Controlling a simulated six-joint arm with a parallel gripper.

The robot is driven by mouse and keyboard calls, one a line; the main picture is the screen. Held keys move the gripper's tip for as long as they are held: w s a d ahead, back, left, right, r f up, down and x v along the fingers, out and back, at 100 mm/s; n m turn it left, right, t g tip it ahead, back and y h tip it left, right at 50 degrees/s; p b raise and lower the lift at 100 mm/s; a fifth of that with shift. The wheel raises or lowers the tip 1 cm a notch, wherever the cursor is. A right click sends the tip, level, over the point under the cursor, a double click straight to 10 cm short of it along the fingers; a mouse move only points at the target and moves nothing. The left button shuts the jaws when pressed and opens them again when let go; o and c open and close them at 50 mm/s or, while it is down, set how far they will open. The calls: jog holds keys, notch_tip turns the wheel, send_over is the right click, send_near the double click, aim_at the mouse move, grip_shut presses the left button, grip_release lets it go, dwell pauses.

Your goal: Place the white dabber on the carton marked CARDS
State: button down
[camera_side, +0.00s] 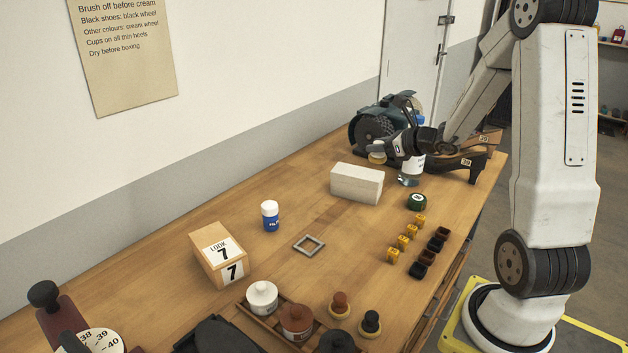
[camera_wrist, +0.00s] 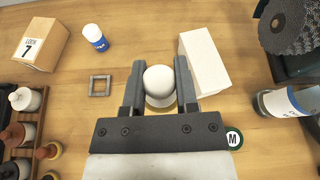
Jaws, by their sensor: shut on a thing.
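My gripper (camera_wrist: 159,68) is shut on the white dabber (camera_wrist: 160,86), which has a rounded white top and a tan pad below, between the two fingers. In the side view my gripper (camera_side: 388,149) is in the air behind and above a pale, box-shaped block (camera_side: 357,184); the tan pad of the dabber (camera_side: 377,158) shows beneath it. In the wrist view the pale block (camera_wrist: 205,62) lies just right of the right finger. I read no CARDS marking on any carton; the pale block's visible faces are plain.
A tan LOOK 7 box (camera_side: 219,256), a blue-and-white bottle (camera_side: 270,217) and a grey square frame (camera_side: 309,245) stand left. Small yellow and dark pieces line the right edge.

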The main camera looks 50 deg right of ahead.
jog(key=s+d+r+m+h, duration=0.1)
jog(key=d, duration=0.2)
send_over(357, 171)
jog(key=f, duration=0.9)
jog(key=shift+s+a, duration=0.25)
jog(key=shift+s, duration=0.1)
jog(key=shift+w+d+f, duration=0.2)
jog(key=shift+w+f, duration=0.1)
jog(key=shift+f, duration=1.55)
jog(key=shift+f, duration=0.15)
